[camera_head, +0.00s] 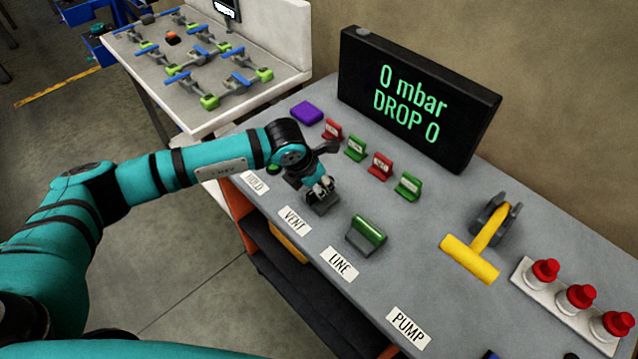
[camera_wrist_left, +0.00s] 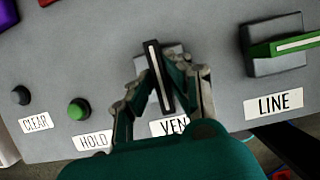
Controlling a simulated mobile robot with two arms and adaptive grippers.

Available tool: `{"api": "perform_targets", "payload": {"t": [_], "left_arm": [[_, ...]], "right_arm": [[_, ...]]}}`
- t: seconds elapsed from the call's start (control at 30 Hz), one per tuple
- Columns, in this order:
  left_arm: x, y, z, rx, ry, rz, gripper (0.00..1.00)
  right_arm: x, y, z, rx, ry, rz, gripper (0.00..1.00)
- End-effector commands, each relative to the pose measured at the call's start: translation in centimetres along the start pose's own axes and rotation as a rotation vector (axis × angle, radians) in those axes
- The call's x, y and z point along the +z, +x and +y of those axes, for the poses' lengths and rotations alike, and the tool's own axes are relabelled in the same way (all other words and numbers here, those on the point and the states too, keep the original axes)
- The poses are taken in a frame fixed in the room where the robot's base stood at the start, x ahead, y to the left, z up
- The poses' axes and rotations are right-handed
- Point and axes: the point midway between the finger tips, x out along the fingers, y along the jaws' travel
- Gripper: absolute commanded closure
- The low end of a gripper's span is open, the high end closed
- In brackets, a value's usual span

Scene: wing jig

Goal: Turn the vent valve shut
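The vent valve sits behind the VENT label (camera_head: 294,220); its grey base (camera_head: 323,205) shows under my left gripper (camera_head: 321,187) in the head view. In the left wrist view its dark, pale-striped handle (camera_wrist_left: 155,65) stands between the two fingertips of my left gripper (camera_wrist_left: 162,68). The handle points roughly toward its label, crosswise to the green LINE handle (camera_wrist_left: 285,45). The fingertips are close on both sides of it; whether they press on it I cannot tell. My right gripper is not in view.
The display (camera_head: 415,98) reads 0 mbar, DROP 0. The LINE valve (camera_head: 367,233) is just right of my gripper. Several red and green tags (camera_head: 380,165) stand behind. A yellow-handled lever (camera_head: 470,258) and red-capped parts (camera_head: 581,296) are farther right. HOLD button (camera_wrist_left: 78,109) is left.

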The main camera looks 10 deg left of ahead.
Motion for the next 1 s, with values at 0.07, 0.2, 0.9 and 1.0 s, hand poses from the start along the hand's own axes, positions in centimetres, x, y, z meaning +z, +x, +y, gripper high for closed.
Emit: {"api": "perform_targets", "payload": {"t": [0.07, 0.2, 0.9, 1.0], "left_arm": [[0.0, 0.0, 0.0, 0.0, 0.0, 0.0, 1.0], [0.0, 0.0, 0.0, 0.0, 0.001, -0.001, 1.0], [-0.1, 0.7, 0.3, -0.148, 0.362, -0.004, 1.0], [-0.1, 0.6, 0.3, -0.184, 0.449, -0.005, 1.0]], "right_arm": [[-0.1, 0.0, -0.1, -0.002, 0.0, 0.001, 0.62], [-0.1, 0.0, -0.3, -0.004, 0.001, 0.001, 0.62], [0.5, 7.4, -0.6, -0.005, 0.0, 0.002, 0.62], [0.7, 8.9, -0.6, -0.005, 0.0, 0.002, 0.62]]}}
